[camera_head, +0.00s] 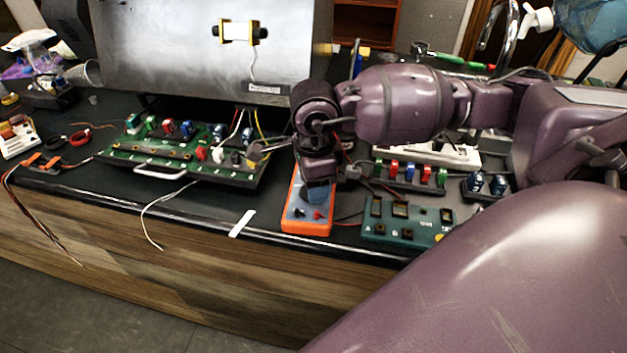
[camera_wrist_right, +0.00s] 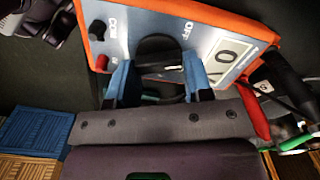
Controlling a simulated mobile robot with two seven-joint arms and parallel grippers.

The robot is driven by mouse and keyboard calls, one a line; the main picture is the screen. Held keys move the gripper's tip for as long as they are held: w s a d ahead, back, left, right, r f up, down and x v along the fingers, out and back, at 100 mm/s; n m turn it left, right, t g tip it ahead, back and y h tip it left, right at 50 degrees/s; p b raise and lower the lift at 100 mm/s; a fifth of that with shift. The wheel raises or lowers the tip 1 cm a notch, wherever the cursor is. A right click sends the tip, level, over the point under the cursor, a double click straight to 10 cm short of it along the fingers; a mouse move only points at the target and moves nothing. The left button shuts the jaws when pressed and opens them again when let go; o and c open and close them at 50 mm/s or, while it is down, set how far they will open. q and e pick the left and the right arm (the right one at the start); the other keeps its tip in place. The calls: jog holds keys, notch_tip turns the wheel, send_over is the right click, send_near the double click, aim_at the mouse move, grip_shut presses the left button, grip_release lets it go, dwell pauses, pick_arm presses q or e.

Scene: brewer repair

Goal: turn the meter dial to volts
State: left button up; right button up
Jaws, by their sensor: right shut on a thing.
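The orange-framed meter (camera_head: 305,227) lies on the bench's front part, and it fills the top of the right wrist view (camera_wrist_right: 205,14). Its round black dial (camera_wrist_right: 155,45) sits on the grey face, with the printed word OFF beside it. A small pale mark shows on the dial's knob. My right gripper (camera_head: 318,190) reaches down onto the meter. In the right wrist view its two blue fingers (camera_wrist_right: 158,76) are shut on the dial from both sides. The fingers hide part of the dial and other position labels. In the head view my gripper covers the dial. My left gripper is not in view.
A green circuit board (camera_head: 185,150) with coloured parts stands left of the meter. A smaller green board (camera_head: 408,222) lies close on its right. Loose wires and a white strip (camera_head: 242,223) lie near the bench edge. A large metal housing (camera_head: 170,45) stands behind.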

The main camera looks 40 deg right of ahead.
jog(key=shift+m, duration=0.6)
jog(key=o, duration=0.9)
jog(key=shift+r, duration=0.1)
